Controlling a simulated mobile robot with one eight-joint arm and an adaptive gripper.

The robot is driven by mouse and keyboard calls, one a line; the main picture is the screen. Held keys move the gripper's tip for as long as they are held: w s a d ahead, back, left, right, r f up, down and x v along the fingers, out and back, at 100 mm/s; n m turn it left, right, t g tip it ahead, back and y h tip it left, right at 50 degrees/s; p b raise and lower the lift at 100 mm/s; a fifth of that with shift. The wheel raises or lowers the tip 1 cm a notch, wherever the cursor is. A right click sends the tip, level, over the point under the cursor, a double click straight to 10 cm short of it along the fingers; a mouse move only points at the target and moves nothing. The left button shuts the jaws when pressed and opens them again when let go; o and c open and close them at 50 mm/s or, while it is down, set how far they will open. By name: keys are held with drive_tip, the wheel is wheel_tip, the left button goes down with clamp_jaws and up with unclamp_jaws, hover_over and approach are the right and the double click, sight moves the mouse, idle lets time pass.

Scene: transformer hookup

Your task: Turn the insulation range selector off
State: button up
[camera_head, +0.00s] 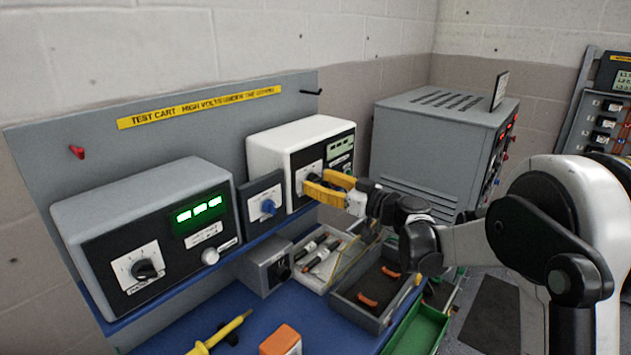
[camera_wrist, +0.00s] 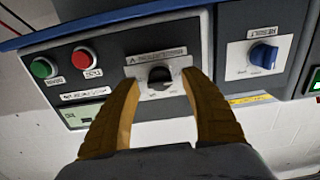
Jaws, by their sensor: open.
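A black rotary knob (camera_wrist: 160,74) on a white plate sits on the dark front of the white-topped instrument (camera_head: 299,140). In the wrist view the label above it is too blurred to read. My gripper (camera_wrist: 161,83) is open, with its two yellow fingers on either side of the knob. I cannot tell whether they touch it. In the head view my gripper (camera_head: 312,185) is at that front and hides most of the knob. Another black selector knob (camera_head: 146,269) is on the grey instrument (camera_head: 140,215) at the left.
A blue knob (camera_head: 267,206) on a small dark panel sits just left of the white-topped instrument. Green (camera_wrist: 43,68) and red (camera_wrist: 85,58) buttons are on the same front as the gripped-at knob. Trays with tools (camera_head: 375,288) lie below my arm. A grey cabinet (camera_head: 430,135) stands behind.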

drive_tip(key=v, duration=1)
drive_tip(key=shift+s+d, duration=0.25)
drive_tip(key=shift+d, duration=0.05)
drive_tip(key=s+f+m+g+h, duration=0.35)
drive_tip(key=s+h, duration=0.25)
drive_tip(key=s, duration=0.8)
drive_tip(key=s+d+f+m+h, duration=0.3)
drive_tip(key=s+d, duration=0.3)
drive_tip(key=s, duration=0.3)
drive_tip(key=s+d+f+m+h+b, duration=0.1)
drive_tip(key=s+d+f+m+h, duration=0.3)
drive_tip(key=s, duration=0.4)
drive_tip(key=shift+s+d+h, duration=0.4)
drive_tip(key=shift+d+h, duration=0.2)
drive_tip(key=shift+d, duration=0.45)
